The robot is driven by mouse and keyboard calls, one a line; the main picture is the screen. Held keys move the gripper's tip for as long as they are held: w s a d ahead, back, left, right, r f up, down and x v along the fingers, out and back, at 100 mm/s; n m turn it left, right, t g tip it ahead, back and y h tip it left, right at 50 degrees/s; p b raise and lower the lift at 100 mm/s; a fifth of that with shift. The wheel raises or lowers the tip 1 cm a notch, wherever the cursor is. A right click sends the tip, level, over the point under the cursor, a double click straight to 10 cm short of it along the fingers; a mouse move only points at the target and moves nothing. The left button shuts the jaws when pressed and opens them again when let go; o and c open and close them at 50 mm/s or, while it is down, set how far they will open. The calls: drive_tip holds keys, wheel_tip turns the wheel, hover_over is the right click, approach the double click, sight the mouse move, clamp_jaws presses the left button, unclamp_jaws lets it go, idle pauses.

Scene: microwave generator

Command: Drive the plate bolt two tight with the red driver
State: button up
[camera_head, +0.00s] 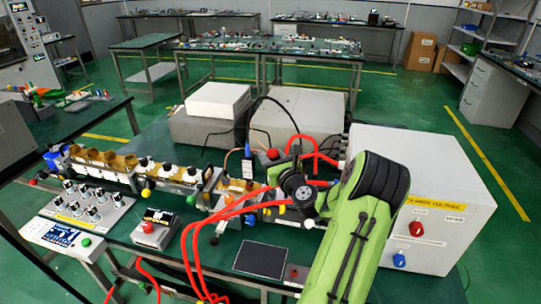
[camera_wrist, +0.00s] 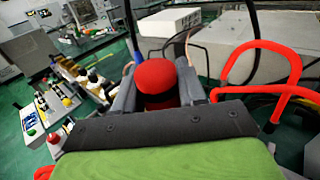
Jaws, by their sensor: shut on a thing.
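The red driver (camera_wrist: 156,78) shows in the wrist view as a rounded red handle, upright between the two grey fingers of my gripper (camera_wrist: 158,85). My gripper is shut on this handle. A small red top (camera_head: 272,153) beside my gripper in the head view appears to be the same driver. My arm reaches in from the lower right, with its end over the copper-coloured apparatus (camera_head: 224,186) at the middle of the bench. The driver's tip and plate bolt two are hidden, so I cannot tell whether they touch.
Red hoses (camera_head: 234,207) loop close to my gripper's left and front. A large white cabinet (camera_head: 450,190) with red and blue knobs stands right of my arm. Grey boxes (camera_head: 208,128) stand behind. A dark flat pad (camera_head: 260,260) lies in front.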

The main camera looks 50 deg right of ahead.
drive_tip(key=shift+r+p, duration=4.25)
drive_tip(key=shift+r, duration=0.1)
drive_tip(key=shift+f, duration=0.2)
